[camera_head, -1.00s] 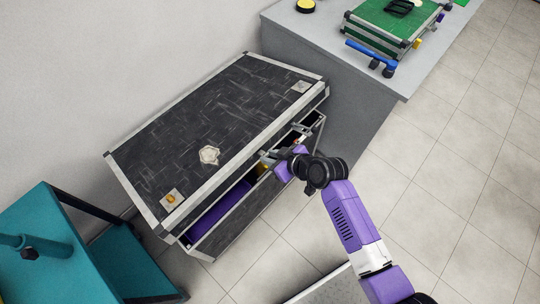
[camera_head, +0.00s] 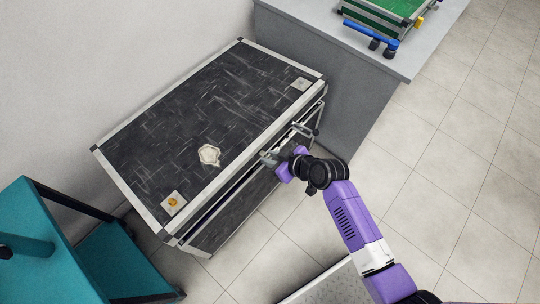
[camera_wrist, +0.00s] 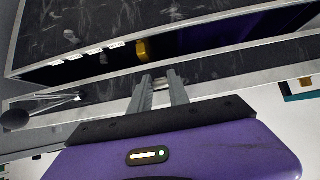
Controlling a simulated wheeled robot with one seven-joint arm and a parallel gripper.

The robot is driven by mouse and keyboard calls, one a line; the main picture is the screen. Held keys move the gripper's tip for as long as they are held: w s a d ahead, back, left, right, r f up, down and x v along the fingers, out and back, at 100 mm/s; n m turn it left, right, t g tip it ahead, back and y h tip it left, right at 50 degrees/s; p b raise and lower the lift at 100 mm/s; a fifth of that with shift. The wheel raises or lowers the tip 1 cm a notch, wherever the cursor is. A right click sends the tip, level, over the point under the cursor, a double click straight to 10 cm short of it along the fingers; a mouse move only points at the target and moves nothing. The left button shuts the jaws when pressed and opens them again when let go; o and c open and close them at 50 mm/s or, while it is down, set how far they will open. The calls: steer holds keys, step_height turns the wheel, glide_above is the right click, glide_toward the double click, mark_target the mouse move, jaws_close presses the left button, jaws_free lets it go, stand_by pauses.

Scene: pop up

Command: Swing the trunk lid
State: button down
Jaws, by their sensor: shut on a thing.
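The trunk (camera_head: 130,175) is black with a streaked surface and silver edges. It stands against the wall in the head view. A black front panel (camera_head: 232,213) faces my side, with a narrow gap between it and the broad top (camera_head: 250,85). In the wrist view, the gap shows a dark purple inside and a yellow piece (camera_wrist: 142,49). My gripper (camera_head: 266,158) is at the trunk's front edge, about midway along. In the wrist view, my gripper (camera_wrist: 160,82) is shut on a small silver part at the panel's edge. The fingertips partly hide that part.
A grey counter (camera_head: 335,95) stands close at the trunk's right, with a green-topped case (camera_head: 385,12) and a blue bar (camera_head: 370,33) on it. A teal stand (camera_head: 40,225) is close at the left. Tiled floor (camera_head: 445,190) is clear at the right.

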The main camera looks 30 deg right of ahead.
step_height(320, 180, down, 7)
steer(key=s+b, duration=0.1)
steer(key=b, duration=0.4)
steer(key=shift+s+d+r, duration=0.15)
steer(key=shift+s+d, duration=0.05)
steer(key=c, duration=1.2)
jaws_free()
steer(key=shift+r, duration=0.35)
steer(key=shift+o, duration=0.2)
steer(key=p+v, duration=0.1)
steer(key=v, duration=0.6)
steer(key=shift+s+r, duration=0.2)
steer(key=shift+r, duration=0.05)
steer(key=shift+d, duration=0.1)
